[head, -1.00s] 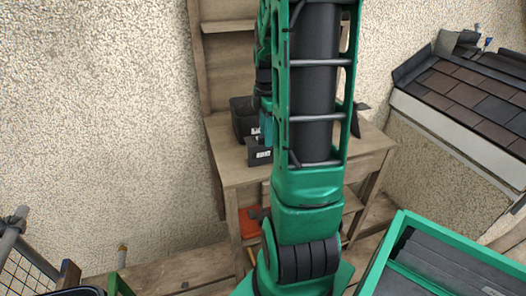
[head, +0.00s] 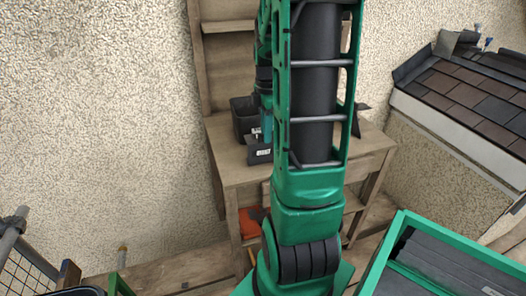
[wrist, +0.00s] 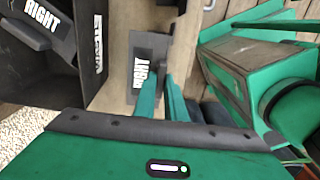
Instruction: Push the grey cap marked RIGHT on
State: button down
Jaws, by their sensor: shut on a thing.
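A dark grey cap marked RIGHT (wrist: 143,62) is between the fingers of my gripper (wrist: 161,82) in the wrist view. The fingers are shut on its raised part, and the lettered face shows to the left. In the head view a dark labelled piece, apparently this cap (head: 259,153), shows at the bench, with my gripper mostly hidden behind my arm. Another grey piece marked RIGHT (wrist: 40,20) lies in a dark bin at the upper left of the wrist view. The tiled roof (head: 470,92) stands at the right in the head view, away from my gripper.
The dark bin (head: 240,108) stands on the wooden bench (head: 225,172), close to the held cap. A green-rimmed crate (head: 398,222) with dark slabs is at the lower right. Dark pieces (head: 448,42) sit at the roof's upper edge. A rough wall is behind.

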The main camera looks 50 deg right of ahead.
jog(key=shift+r, duration=2.15)
jog(key=shift+w, duration=0.1)
